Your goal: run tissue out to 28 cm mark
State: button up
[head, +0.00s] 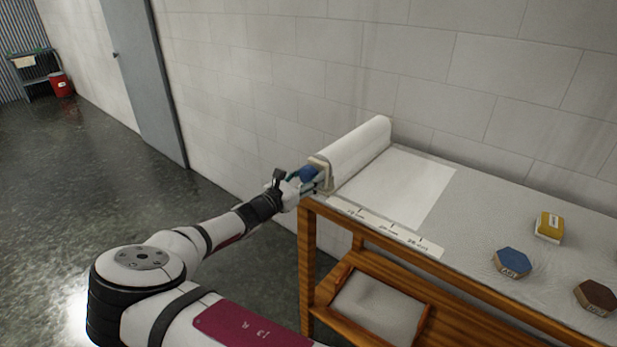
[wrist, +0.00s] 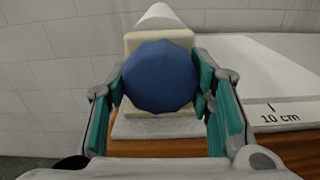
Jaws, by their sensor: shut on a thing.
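A white roll of tissue (head: 357,151) lies in a holder at the left end of the table, with a flat white sheet (head: 403,187) run out to the right from it. A blue knob (wrist: 160,77) sits on the near end of the holder. My gripper (head: 311,181) is shut on the knob, with a teal-padded finger on each side of it in the wrist view. A white scale strip (head: 386,226) runs along the table's front edge. The sheet's right edge lies near the strip's right-hand mark; I cannot read exactly where it falls.
The table (head: 488,221) has a grey top and wooden frame with a lower shelf. A blue hexagonal block (head: 511,262), a brown hexagonal block (head: 597,296) and a yellow block (head: 549,226) stand on its right part. A wall runs close behind the table.

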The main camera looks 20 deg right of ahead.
jog(key=shift+m+p, duration=1)
jog(key=shift+m, duration=1.7)
jog(key=o, duration=1.2)
jog(key=shift+a, duration=0.1)
jog(key=v, duration=1.1)
jog(key=shift+s+a, duration=0.25)
jog(key=shift+a, duration=0.05)
